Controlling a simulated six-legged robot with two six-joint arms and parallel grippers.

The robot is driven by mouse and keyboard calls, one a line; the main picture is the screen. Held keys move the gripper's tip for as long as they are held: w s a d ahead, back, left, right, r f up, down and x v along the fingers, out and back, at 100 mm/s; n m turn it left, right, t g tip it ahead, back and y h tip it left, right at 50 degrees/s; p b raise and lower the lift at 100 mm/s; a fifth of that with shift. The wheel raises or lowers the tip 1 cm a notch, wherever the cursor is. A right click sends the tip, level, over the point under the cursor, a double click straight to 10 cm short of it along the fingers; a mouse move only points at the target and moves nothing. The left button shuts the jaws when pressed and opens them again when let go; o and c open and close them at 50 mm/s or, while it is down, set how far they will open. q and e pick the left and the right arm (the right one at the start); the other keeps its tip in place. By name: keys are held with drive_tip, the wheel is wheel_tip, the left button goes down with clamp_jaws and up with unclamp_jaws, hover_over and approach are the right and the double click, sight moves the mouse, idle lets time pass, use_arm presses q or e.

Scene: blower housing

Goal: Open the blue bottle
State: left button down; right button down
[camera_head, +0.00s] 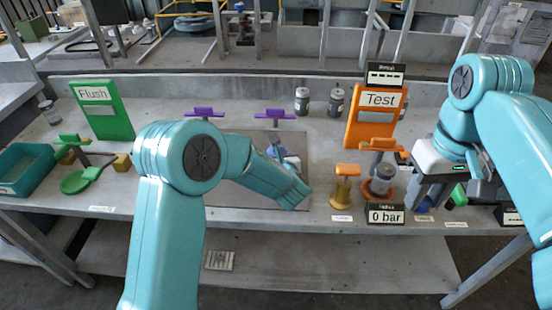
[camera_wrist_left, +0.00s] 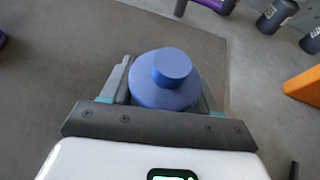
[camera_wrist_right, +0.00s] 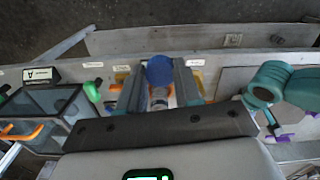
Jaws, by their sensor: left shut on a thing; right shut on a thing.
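The blue bottle (camera_wrist_left: 158,95) stands upright between the fingers of my left gripper (camera_wrist_left: 165,92), which is shut on it above the grey mat. A narrower round blue top shows on it; I cannot tell whether this is a cap or the bare neck. In the head view the bottle (camera_head: 274,153) is mostly hidden behind my left forearm. My right gripper (camera_wrist_right: 160,80) is shut on a round blue piece (camera_wrist_right: 159,69) at its fingertips, over the bench's right side. That piece shows only partly in the head view (camera_head: 425,206). My right gripper is well apart from the bottle.
An orange Test panel (camera_head: 375,125) and a grey jar (camera_head: 382,180) stand near my right gripper. The green Flush panel (camera_head: 103,112), a teal tray (camera_head: 25,172) and a green dish (camera_head: 76,183) are at left. Purple-handled parts (camera_head: 275,114) line the back.

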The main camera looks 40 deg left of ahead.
use_arm(q)
drive_tip(key=shift+f, duration=0.2)
drive_tip(key=shift+s+d+r, duration=0.1)
drive_tip(key=shift+r, duration=0.1)
drive_tip(key=shift+f, duration=0.3)
drive_tip(key=shift+c, duration=1.4)
unclamp_jaws()
drive_tip(key=shift+r, duration=0.15)
